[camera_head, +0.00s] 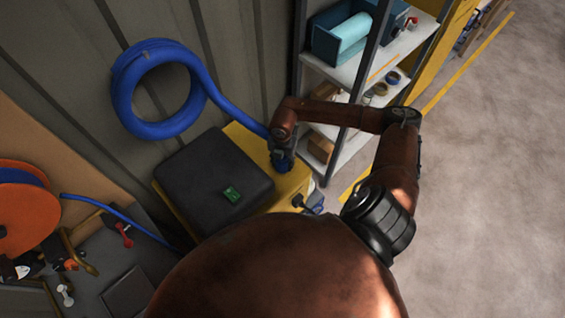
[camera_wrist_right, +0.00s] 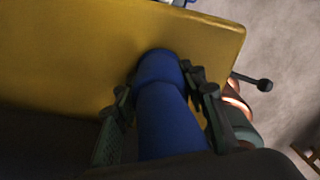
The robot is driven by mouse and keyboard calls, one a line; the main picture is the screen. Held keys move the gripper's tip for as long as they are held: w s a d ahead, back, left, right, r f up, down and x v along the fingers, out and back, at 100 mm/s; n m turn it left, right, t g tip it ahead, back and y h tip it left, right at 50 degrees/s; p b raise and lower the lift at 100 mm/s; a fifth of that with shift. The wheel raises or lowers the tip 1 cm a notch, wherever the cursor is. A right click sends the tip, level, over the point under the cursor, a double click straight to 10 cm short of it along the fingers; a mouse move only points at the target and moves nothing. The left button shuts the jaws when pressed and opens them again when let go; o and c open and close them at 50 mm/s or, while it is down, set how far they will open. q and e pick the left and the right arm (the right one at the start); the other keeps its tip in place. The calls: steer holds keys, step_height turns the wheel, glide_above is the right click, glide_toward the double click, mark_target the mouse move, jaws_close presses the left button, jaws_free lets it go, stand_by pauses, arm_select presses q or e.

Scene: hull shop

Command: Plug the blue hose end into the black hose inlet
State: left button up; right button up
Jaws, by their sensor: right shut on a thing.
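The blue hose (camera_head: 157,127) hangs coiled on the wall, and its free length runs down to the right into my right gripper (camera_head: 282,160), over the yellow machine's corner. In the wrist view my right gripper (camera_wrist_right: 160,84) is shut on the blue hose end (camera_wrist_right: 168,118), one finger on each side. The hose end points at the yellow face (camera_wrist_right: 75,55) and its tip overlaps it in view; I cannot tell whether it touches. No black inlet can be made out; the hose end may hide it. My left gripper is not in view.
The yellow machine (camera_head: 243,136) has a dark cover (camera_head: 205,165) with a green switch (camera_head: 232,194). A grey shelf (camera_head: 345,70) stands close behind my right arm. An orange reel (camera_head: 20,210) and dark bench are at left. Open floor lies right.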

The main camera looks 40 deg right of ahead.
steer(key=shift+r, duration=0.15)
steer(key=shift+c, duration=0.2)
steer(key=shift+r, duration=0.2)
steer(key=r, duration=0.3)
steer(key=shift+s+a, duration=0.15)
steer(key=shift+s, duration=0.05)
steer(key=s+a+r+b, duration=0.2)
steer(key=s+a+r, duration=0.5)
steer(key=s+r, duration=0.2)
steer(key=shift+s+a+r+b, duration=0.2)
steer(key=shift+s+a+b, duration=0.1)
steer(key=shift+s, duration=0.8)
